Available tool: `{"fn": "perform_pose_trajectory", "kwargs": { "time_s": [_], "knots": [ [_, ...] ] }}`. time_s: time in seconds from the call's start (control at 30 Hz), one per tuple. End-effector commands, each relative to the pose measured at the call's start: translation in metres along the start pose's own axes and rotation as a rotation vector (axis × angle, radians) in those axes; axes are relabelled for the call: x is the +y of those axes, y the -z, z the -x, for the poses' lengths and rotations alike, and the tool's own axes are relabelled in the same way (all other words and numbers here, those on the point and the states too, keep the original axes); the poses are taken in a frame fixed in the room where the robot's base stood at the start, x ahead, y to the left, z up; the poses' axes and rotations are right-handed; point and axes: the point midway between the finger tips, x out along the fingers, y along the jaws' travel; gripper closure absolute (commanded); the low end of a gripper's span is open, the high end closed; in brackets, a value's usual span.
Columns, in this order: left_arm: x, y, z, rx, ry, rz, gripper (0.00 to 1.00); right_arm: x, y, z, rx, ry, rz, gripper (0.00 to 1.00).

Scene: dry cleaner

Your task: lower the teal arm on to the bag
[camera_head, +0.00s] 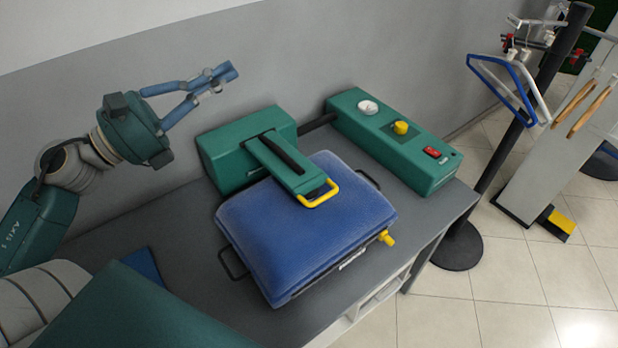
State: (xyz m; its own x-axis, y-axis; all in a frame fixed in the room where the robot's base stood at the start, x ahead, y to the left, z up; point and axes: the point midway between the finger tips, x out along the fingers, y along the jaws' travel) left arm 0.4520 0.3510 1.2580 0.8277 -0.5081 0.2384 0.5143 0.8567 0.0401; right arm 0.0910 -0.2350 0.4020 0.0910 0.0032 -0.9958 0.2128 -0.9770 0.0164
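The teal arm (283,168) reaches from the teal housing (222,163) out over the blue bag (290,238), with a yellow loop handle (318,197) at its free end. From this angle I cannot tell whether its underside touches the bag or hangs above it. My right gripper is not in view.
A teal control box (393,137) with gauge, yellow knob and red switch stands at the bench's back right. A yellow knob (387,238) juts out at the bag's right. A dark stand (500,160) with hangers rises beyond the bench (185,225). Tiled floor lies right.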

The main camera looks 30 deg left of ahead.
Motion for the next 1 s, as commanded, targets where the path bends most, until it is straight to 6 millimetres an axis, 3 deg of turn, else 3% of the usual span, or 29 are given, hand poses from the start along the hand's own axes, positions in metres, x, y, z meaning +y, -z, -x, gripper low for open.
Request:
{"fn": "perform_pose_trajectory", "kwargs": {
  "time_s": [0.1,0.27,0.47,0.6,0.7,0.8,1.0],
  "knots": [
    [-0.006,-0.013,-0.005,-0.107,-0.034,0.433,1.00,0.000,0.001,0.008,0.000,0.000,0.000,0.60],
    [0.000,-0.001,-0.005,-0.199,-0.117,1.041,1.00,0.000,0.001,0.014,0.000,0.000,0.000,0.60],
    [-0.008,0.062,0.001,-0.231,-0.295,1.823,1.00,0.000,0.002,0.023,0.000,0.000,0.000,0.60],
    [-0.044,0.117,0.009,-0.202,-0.464,2.340,1.00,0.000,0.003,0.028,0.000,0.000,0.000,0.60],
    [-0.078,0.146,0.015,-0.163,-0.585,2.633,1.00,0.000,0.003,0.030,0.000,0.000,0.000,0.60],
    [-0.107,0.163,0.020,-0.128,-0.679,2.835,1.00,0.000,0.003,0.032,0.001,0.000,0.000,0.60],
    [-0.131,0.174,0.023,-0.095,-0.753,2.987,1.00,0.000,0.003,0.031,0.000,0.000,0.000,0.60]
  ]
}}
